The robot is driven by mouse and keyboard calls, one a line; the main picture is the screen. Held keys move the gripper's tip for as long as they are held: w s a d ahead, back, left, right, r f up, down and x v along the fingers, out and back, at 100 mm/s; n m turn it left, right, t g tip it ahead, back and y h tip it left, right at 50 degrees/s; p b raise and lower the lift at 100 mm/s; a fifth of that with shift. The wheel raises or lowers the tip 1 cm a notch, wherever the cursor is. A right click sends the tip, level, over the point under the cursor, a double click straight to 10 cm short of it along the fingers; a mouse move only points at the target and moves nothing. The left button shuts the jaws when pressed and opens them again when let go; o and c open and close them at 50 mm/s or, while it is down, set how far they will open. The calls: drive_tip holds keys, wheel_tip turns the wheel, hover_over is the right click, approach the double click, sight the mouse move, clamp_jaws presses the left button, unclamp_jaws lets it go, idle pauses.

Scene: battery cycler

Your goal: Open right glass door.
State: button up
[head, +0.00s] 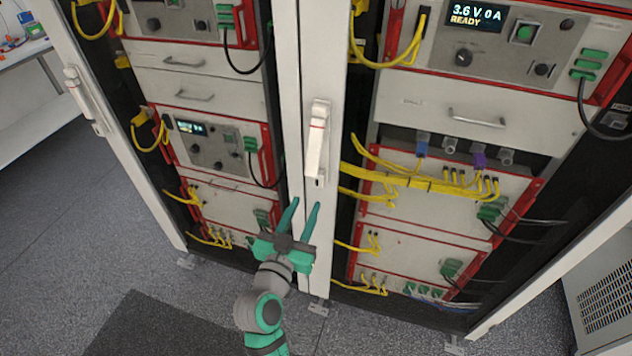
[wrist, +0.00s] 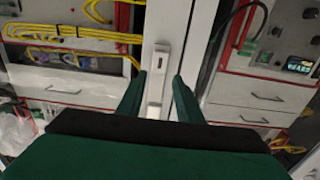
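The right glass door is closed over the right rack, with a white frame (head: 335,60) and clear glass. Its white lever handle (head: 317,142) stands upright on the frame's left side. My gripper (head: 305,204) is open and empty, its two green fingers pointing up, just below the handle in the head view. In the wrist view the handle (wrist: 157,72) shows between the open fingers, beyond their tips. The fingers look apart from the handle, though the exact gap cannot be told.
The left glass door has its own white handle (head: 82,98) at far left and is also closed. A white bench (head: 25,52) stands at upper left and a grey vented unit (head: 605,300) at lower right. Grey floor (head: 60,270) is clear in front, with a dark mat (head: 150,328).

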sight(317, 181)
drive_tip(key=x, duration=1)
clamp_jaws()
drive_tip(key=shift+d, duration=0.1)
drive_tip(key=shift+f, duration=0.1)
